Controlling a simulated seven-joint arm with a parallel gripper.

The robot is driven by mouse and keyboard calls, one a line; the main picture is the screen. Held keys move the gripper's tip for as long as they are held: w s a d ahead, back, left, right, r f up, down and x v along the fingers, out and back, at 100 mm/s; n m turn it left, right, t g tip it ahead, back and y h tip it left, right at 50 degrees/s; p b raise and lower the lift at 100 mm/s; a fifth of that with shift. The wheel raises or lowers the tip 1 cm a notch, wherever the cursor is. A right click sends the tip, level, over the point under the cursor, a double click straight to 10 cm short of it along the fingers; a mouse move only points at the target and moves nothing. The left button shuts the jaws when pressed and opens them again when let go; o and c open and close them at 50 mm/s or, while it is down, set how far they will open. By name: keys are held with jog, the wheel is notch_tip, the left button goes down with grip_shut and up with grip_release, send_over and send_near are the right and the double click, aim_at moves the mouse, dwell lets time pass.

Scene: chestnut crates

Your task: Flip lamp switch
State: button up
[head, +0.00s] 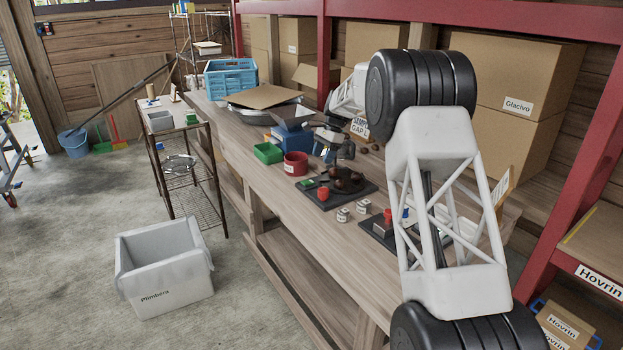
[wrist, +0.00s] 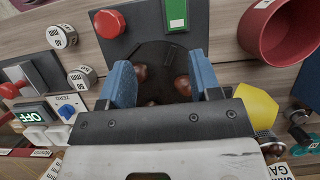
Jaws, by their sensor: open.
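My gripper (wrist: 164,78) is open, with its two blue fingers spread on either side of a dark round plate holding brown chestnuts (wrist: 183,86). Nothing is clearly gripped. The plate belongs to a dark base (wrist: 145,30), which carries a red button (wrist: 109,23) and a green rectangular switch (wrist: 176,14). In the head view my gripper (head: 334,148) is above this base (head: 327,204) on the bench. No part is labelled as a lamp switch, and I cannot tell which control is for a lamp.
A second device has an OFF label (wrist: 36,117), a blue knob marked ZERO (wrist: 67,110) and white keys. Small weights (wrist: 62,36) stand between. A red bowl (head: 295,164), green bin (head: 268,153) and blue crate (head: 230,79) stand along the bench (head: 300,235). Its front edge is clear.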

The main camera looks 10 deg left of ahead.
aim_at(310, 182)
jog(key=shift+w+a+f, duration=0.4)
jog(key=shift+a+f, duration=0.15)
jog(key=shift+f, duration=0.1)
jog(key=shift+w+a+f, duration=0.4)
jog(key=shift+a+f, duration=0.1)
jog(key=shift+f, duration=0.1)
jog(key=shift+x, duration=3.9)
jog(key=shift+s, duration=0.15)
